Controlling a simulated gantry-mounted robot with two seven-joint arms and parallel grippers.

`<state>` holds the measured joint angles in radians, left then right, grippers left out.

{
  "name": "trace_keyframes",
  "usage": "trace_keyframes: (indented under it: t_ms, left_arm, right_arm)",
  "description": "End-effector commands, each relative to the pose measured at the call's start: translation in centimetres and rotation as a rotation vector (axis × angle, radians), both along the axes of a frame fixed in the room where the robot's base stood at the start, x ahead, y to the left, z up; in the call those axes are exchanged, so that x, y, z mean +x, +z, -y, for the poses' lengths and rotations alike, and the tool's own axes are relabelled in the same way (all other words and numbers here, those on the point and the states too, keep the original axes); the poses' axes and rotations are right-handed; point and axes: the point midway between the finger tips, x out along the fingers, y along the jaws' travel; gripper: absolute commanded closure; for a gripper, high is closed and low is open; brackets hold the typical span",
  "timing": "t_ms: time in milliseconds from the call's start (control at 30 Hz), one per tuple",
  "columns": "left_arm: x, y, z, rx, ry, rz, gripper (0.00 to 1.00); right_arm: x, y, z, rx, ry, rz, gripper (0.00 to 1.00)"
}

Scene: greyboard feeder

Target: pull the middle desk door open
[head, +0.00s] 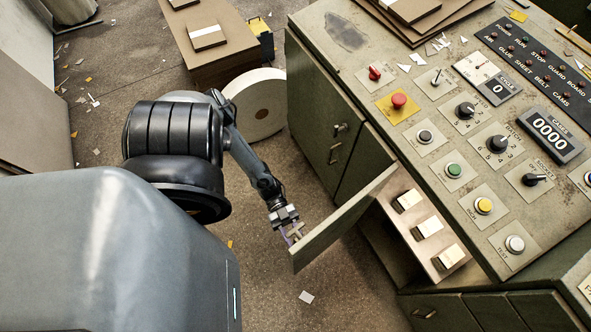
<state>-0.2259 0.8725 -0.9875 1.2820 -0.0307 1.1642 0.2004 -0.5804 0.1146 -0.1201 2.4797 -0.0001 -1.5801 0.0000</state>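The desk (355,75) is a worn grey-green control console on the right. One of its front doors (345,220) stands swung out, away from the front, with an opening beside it. Inside the opening is a panel (425,228) with three pale-labelled blocks. My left gripper (294,233) is at the outer end of this open door, on its left side, close to or touching it. Its fingers are small and partly hidden, so I cannot tell whether they grip anything. The handle of this door is not visible. My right gripper is out of view.
Closed doors (322,105) with dark handles (340,128) lie left of the opening. Lower fronts (450,313) lie right of it. A white roll (257,104) and board stacks (212,50) stand behind my arm. Floor below the gripper is clear except for scraps (306,297).

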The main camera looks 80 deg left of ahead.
Motion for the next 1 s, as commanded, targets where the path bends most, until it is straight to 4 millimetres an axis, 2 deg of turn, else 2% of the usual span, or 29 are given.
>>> trace_keyframes:
  t_ms: [500,700,1000]
  left_arm:
    - [-2.9,-0.1,-7.7,0.003,0.0,-0.001,0.68]
    - [-3.4,0.0,-9.1,0.0,0.0,0.0,0.68]
    - [-3.5,0.0,-9.3,0.0,0.0,0.0,0.68]
  right_arm:
    - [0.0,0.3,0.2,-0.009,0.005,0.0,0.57]
    - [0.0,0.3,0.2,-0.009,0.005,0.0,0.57]
    - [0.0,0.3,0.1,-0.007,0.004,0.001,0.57]
